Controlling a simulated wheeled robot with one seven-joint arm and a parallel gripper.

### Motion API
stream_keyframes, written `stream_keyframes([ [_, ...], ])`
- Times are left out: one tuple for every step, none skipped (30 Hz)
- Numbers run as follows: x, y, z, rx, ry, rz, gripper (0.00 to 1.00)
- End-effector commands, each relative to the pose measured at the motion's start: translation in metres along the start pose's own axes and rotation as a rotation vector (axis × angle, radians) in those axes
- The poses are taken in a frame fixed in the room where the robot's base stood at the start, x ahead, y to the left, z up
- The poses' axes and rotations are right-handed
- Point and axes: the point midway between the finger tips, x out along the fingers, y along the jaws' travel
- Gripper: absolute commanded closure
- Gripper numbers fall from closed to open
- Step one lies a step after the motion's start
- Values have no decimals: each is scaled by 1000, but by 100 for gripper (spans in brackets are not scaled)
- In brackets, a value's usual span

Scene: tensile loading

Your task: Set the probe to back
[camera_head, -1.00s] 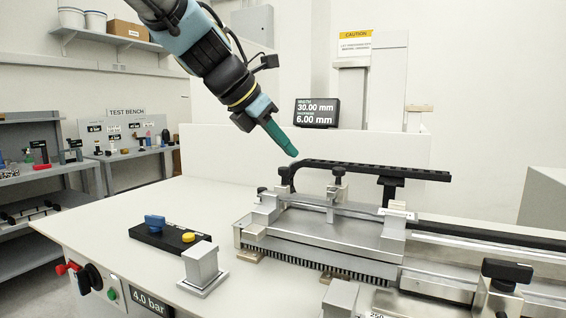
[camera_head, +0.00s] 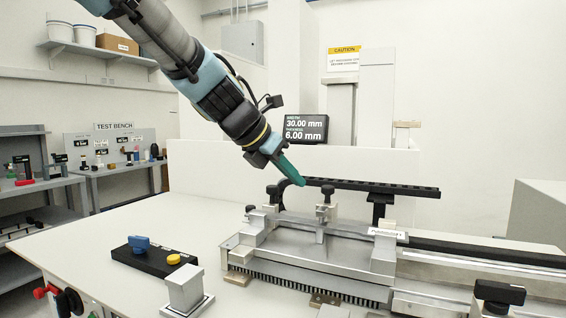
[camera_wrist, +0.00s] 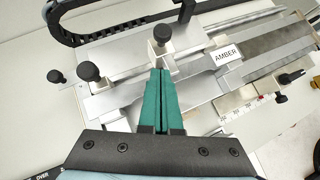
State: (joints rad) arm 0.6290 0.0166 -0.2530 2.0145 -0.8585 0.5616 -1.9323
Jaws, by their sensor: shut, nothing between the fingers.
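No part is labelled as the probe, and I cannot tell which part it is. A metal fixture (camera_head: 300,258) lies on the bench, with small metal blocks and black knobs on it. My gripper (camera_head: 299,181) has green fingers, shut and empty. It hangs above the fixture's back left part, pointing down and right. In the wrist view the fingertips (camera_wrist: 161,73) are over the metal plate, with no clear contact.
A black slotted arm (camera_head: 375,188) runs behind the fixture. A black box with a blue knob (camera_head: 139,243) and a yellow button (camera_head: 174,259) lies front left, beside a metal block (camera_head: 183,287). A display (camera_head: 306,129) reads 30.00 mm and 6.00 mm.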

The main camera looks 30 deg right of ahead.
Motion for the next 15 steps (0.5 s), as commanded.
stream_keyframes([
  [12, -1, -1, -2, 4, -4, 100],
  [18, 0, 0, -1, 3, -3, 100],
  [26, -1, 0, -1, 3, -4, 100],
  [31, 0, 0, -1, 2, -3, 100],
  [36, 0, 1, -1, 3, -3, 100],
  [39, 0, 8, 0, 1, -2, 100],
  [42, 0, 11, 0, 1, -2, 100],
  [46, -1, 14, 0, 1, -3, 100],
  [50, -1, 16, 0, 1, -2, 100],
  [52, 0, 18, 0, 1, -2, 100],
  [55, 0, 19, 0, 1, -1, 100],
  [57, 0, 21, 1, 1, -1, 100],
  [59, 0, 22, 1, 1, -1, 100],
  [60, 0, 23, 1, 1, 0, 100],
  [62, 0, 23, 1, 0, 0, 100],
])
